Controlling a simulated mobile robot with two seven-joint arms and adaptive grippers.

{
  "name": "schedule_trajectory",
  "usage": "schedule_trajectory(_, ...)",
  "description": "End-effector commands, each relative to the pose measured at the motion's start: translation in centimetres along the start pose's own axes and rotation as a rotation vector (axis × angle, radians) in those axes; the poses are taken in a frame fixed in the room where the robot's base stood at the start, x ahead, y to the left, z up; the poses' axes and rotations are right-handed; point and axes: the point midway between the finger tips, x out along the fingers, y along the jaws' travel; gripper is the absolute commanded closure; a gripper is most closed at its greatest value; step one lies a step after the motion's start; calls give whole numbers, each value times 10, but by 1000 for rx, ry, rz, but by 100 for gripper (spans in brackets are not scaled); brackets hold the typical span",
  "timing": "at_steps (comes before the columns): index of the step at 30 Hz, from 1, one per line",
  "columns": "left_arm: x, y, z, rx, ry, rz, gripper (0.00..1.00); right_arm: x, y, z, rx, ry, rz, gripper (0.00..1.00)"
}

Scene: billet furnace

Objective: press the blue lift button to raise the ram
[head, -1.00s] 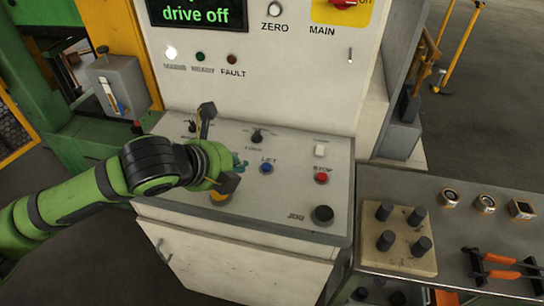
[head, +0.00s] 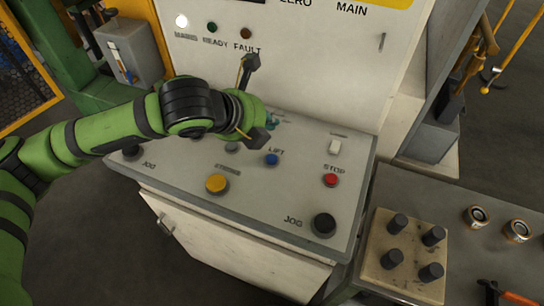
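The blue lift button (head: 271,160) sits on the sloped grey control panel (head: 265,222), below its LIFT label. It is fully visible, with nothing touching it. My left gripper (head: 256,98) hangs over the back of the panel, above the button in the picture and apart from it. Its two dark fingers are spread wide with nothing between them. A small teal piece shows beside the gripper; I cannot tell what it belongs to. The ram is not seen. My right gripper is not in view.
A red stop button (head: 330,180), white switch (head: 334,147), yellow button (head: 217,183) and black jog button (head: 324,224) share the panel. The upright cabinet face (head: 300,60) rises behind. A block with black pegs (head: 404,252) stands on the right-hand table.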

Motion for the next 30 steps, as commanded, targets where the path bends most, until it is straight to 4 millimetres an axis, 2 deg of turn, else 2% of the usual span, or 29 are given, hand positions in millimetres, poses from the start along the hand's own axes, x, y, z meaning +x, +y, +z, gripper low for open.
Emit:
schedule_trajectory(7, 21, 15, -16, 0, 1, 0, 100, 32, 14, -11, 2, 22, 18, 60)
schedule_trajectory(14, 44, 32, -32, 0, 0, -1, 100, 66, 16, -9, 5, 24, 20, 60)
schedule_trajectory(21, 57, 41, -42, -1, 0, -1, 100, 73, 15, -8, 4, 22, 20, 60)
schedule_trajectory(30, 58, 42, -42, 0, 0, 0, 100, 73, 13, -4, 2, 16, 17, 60)
